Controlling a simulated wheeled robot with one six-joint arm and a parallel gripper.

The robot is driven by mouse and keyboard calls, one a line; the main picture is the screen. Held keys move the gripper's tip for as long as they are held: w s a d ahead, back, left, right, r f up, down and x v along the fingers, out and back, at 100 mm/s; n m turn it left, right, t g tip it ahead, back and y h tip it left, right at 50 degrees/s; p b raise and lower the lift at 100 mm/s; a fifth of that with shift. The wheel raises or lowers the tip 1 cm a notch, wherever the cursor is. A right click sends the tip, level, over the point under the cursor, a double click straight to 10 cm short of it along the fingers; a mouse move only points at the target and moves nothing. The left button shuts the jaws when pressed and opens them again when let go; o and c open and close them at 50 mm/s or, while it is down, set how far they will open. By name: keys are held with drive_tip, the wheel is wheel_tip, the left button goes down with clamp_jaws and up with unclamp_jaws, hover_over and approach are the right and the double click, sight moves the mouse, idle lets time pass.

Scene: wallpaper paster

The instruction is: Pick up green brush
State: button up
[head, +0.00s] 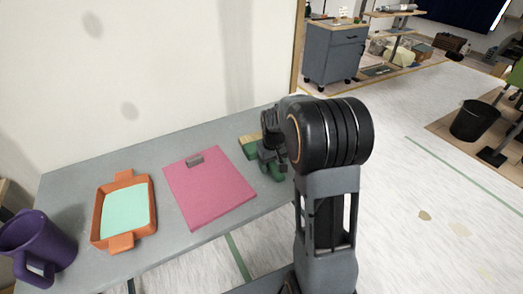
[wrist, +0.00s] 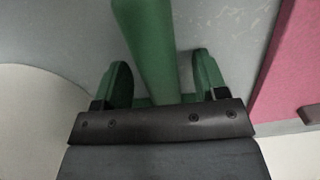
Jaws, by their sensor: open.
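The green brush lies on the grey table (head: 100,165), near its right end. In the head view its green part (head: 277,174) shows beside and below my gripper (head: 270,160), and a tan part shows just behind. My arm hides much of it. In the wrist view the green handle (wrist: 150,45) runs between the two fingers of my gripper (wrist: 163,75). The fingers are apart, one on each side of the handle, with a gap on both sides. Whether the handle is level with the fingertips is hard to tell.
A pink clipboard (head: 210,190) lies left of the brush; its edge also shows in the wrist view (wrist: 285,75). Farther left are an orange tray (head: 149,208) with pale green content and a purple mug (head: 40,245). A wall (head: 150,70) stands behind the table.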

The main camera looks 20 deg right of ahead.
drive_tip(key=shift+c, duration=0.2)
drive_tip(key=c, duration=1)
drive_tip(key=shift+r, duration=0.1)
drive_tip(key=shift+r, duration=0.2)
drive_tip(key=r, duration=0.3)
drive_tip(key=shift+s+a+r+p, duration=0.15)
drive_tip(key=shift+a+r+p, duration=0.05)
drive_tip(key=shift+p, duration=0.2)
drive_tip(key=shift+s+a+r+p, duration=0.15)
drive_tip(key=shift+s+a+r, duration=1.35)
drive_tip(key=shift+a, duration=0.2)
drive_tip(key=shift+s+a+r+p, duration=0.2)
drive_tip(key=shift+s+a+r, duration=1.25)
drive_tip(key=shift+a, duration=0.3)
drive_tip(key=shift+s+a+r+p, duration=0.15)
drive_tip(key=shift+s+a+r, duration=1.3)
drive_tip(key=shift+a, duration=0.25)
